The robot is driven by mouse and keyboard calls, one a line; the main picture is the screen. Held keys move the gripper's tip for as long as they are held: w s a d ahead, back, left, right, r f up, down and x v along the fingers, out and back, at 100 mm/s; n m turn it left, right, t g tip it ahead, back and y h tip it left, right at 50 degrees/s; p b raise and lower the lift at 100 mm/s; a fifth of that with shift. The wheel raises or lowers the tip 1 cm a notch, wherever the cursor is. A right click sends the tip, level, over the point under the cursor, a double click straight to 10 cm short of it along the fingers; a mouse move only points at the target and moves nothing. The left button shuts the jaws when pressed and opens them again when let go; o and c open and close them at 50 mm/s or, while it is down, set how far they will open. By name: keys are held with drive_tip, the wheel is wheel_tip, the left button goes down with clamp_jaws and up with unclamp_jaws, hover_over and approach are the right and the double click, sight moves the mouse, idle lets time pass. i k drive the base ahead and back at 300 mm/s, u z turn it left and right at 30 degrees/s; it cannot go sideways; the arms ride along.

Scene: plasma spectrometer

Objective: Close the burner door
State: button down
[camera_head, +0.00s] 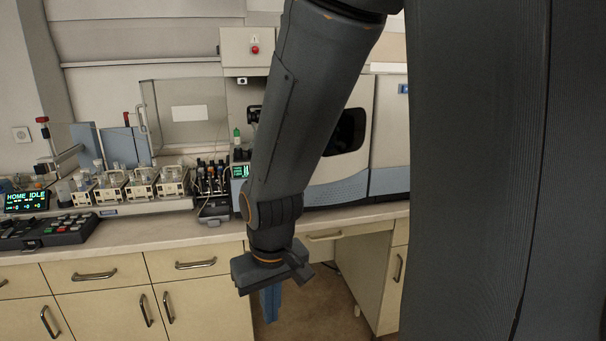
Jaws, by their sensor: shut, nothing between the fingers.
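A grey door panel with a white label, seemingly the burner door (205,132), stands swung open on the left side of the large white instrument (378,155). Its handle (142,119) is on the panel's far left edge. My gripper (270,304) hangs in front of the bench, below the worktop edge, with its blue fingers pointing down. It is shut and empty, well apart from the door. My arm hides much of the instrument's front and the opening beside the door.
The worktop (150,233) carries a row of small bottle modules (110,190), a green "HOME IDLE" display (26,201) and a dark keypad (48,232). A wall box with a red button (255,49) is above. Drawers with handles (95,275) line the bench front.

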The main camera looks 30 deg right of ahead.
sight(346, 153)
drive_tip(key=k, duration=0.45)
drive_tip(key=u, duration=0.65)
drive_tip(key=i, duration=1.1)
drive_tip(key=z, duration=0.75)
